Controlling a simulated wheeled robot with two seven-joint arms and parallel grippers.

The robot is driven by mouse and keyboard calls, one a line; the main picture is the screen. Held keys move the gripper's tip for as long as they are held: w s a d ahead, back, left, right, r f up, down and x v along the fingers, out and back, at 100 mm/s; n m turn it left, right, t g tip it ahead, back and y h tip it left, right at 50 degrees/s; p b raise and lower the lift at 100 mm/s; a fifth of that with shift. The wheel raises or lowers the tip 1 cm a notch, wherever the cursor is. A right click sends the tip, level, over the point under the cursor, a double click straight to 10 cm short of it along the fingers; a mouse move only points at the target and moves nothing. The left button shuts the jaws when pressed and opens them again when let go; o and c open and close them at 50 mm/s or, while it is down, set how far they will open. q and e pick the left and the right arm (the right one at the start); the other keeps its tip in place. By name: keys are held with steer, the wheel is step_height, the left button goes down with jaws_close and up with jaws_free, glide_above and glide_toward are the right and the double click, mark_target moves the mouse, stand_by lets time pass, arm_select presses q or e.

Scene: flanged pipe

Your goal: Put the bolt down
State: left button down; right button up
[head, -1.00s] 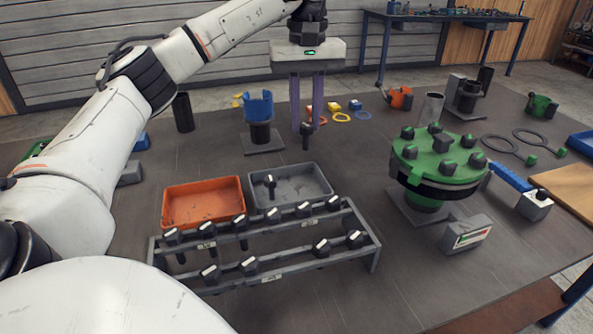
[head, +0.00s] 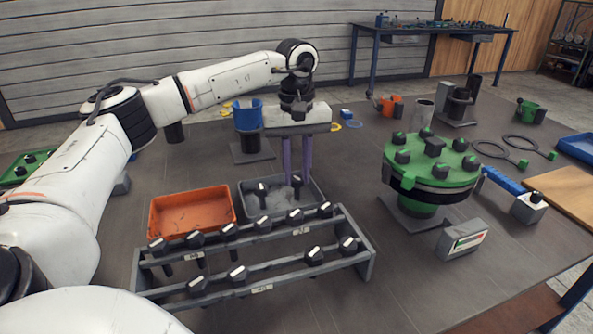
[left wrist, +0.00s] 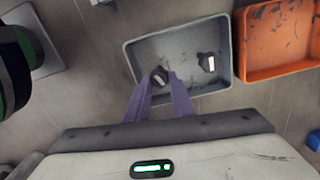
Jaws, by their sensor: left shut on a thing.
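My left gripper (head: 297,180) is shut on a dark bolt (head: 297,187), which hangs between its purple fingertips with its head up. The gripper and bolt are over the right part of the grey tray (head: 316,201). The held bolt also shows between the fingertips in the left wrist view (left wrist: 159,76). I cannot tell whether its lower end touches the tray floor. A second bolt (head: 262,191) stands in the same tray, to the left of the held one. It also shows in the left wrist view (left wrist: 208,62). My right gripper is not in view.
An orange tray (head: 190,211) lies left of the grey tray. In front stands a rack (head: 366,262) with several bolts in two rows. A green flanged pipe (head: 432,160) stands to the right. A blue cup on a stand (head: 247,115) is behind the gripper.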

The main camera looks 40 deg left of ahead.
mark_target(297, 177)
arm_select(q)
steer(key=shift+f, duration=0.15)
steer(key=c, duration=1.5)
jaws_free()
steer(key=shift+c, duration=0.2)
step_height(297, 177, up, 12)
steer(key=p, duration=0.1)
steer(key=shift+r, duration=0.2)
